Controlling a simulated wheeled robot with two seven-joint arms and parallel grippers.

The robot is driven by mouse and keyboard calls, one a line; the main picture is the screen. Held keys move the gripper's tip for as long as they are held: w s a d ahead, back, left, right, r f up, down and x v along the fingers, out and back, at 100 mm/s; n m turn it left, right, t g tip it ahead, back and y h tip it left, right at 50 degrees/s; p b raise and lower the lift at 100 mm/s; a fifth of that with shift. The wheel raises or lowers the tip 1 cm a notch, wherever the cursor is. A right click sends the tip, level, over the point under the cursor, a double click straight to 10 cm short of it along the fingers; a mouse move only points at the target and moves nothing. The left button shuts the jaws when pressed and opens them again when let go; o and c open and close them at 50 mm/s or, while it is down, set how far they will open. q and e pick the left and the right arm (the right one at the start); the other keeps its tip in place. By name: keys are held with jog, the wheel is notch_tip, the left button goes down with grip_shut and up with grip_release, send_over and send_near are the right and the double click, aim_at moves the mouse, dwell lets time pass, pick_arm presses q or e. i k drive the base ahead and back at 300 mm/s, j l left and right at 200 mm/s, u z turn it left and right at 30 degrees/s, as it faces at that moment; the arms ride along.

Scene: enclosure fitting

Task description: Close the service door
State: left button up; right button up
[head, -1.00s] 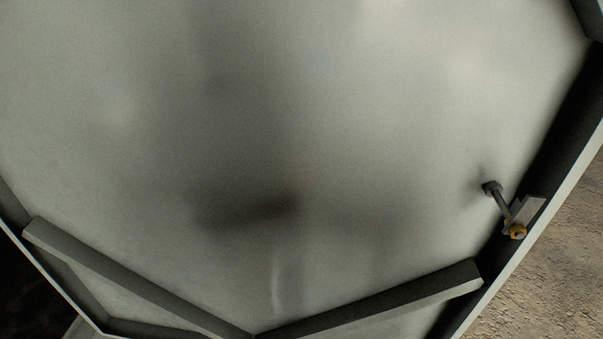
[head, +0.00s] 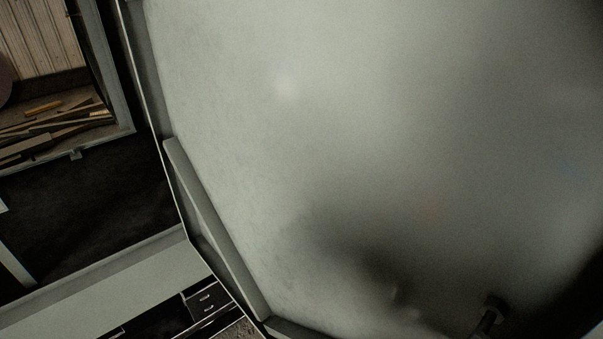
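The service door (head: 330,130) fills most of the head view as a large pale grey panel with a raised rim, seen close up. A dark latch or handle stem (head: 490,315) stands out from it at the lower right, partly cut off by the picture's bottom edge. A dark, blurred reflection or shadow lies on the panel to the left of the stem. The door stands at an angle to the frame at the left, with a dark gap between them. Neither of my grippers is in view.
At the upper left an opening (head: 55,75) shows slatted wall and several loose planks or strips. Below it are a dark surface, a pale ledge (head: 110,285) and a dark drawer-like unit (head: 205,300). The door blocks most of the view.

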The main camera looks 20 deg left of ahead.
aim_at(341, 168)
jog(key=l+u, duration=0.45)
jog(key=k+l+u, duration=0.1)
jog(key=l+u, duration=0.35)
jog(key=l, duration=0.25)
jog(key=k+l+u, duration=0.15)
jog(key=l+u, duration=0.25)
jog(key=l, duration=0.15)
jog(key=l+u, duration=0.25)
jog(key=u, duration=0.15)
jog(key=l+u, duration=0.25)
jog(key=u, duration=0.2)
jog(key=l+u, duration=0.25)
jog(key=u, duration=0.15)
jog(key=i+l, duration=0.15)
jog(key=l, duration=0.15)
jog(key=i+l+z, duration=0.15)
jog(key=l, duration=0.15)
jog(key=k+l+u, duration=0.1)
jog(key=k+l, duration=0.7)
jog(key=k, duration=0.25)
jog(key=l+u, duration=0.05)
